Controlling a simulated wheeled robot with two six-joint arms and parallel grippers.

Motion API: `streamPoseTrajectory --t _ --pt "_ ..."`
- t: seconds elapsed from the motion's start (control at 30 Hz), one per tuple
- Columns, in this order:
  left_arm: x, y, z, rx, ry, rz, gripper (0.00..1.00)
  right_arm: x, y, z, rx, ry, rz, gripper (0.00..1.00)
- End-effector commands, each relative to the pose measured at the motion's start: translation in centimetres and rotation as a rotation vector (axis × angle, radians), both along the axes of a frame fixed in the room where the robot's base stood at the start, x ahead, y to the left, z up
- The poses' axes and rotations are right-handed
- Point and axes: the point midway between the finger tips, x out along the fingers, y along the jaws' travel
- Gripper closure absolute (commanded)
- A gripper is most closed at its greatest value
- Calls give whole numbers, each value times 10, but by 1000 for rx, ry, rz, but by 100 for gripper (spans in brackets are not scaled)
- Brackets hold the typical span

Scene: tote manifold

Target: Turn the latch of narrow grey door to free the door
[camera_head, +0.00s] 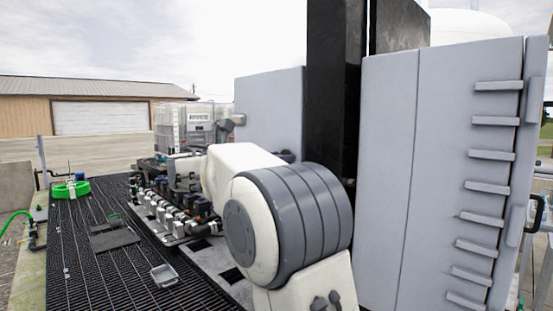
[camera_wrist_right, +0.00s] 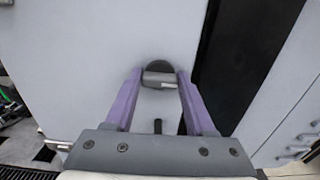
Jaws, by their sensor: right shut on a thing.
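The narrow grey door (camera_wrist_right: 80,70) fills much of the right wrist view as a flat pale panel. Its latch (camera_wrist_right: 159,79) has a dark round base and a short light-grey handle lying about level. My right gripper (camera_wrist_right: 159,76) is shut on the latch, with one purple finger on each side of the handle. In the head view a grey panel (camera_head: 268,105), apparently this door, stands left of a black post. My right arm hides its lower part and the latch there. My left gripper is not in view.
A black post (camera_head: 333,90) stands beside the door. A larger grey door with several ledges (camera_head: 440,170) stands at the right. Pipes and valves (camera_head: 170,210) lie at the left, on a dark grating (camera_head: 85,270) with a small grey tray (camera_head: 164,276).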

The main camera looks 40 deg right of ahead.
Motion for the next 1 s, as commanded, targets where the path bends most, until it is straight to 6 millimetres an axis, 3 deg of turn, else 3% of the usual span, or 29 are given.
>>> streamPoseTrajectory --t 0.37,1.0 --pt "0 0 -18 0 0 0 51 -1 0 -4 13 -151 0 100" --pt "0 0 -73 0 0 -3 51 -3 0 -5 59 -744 0 100"
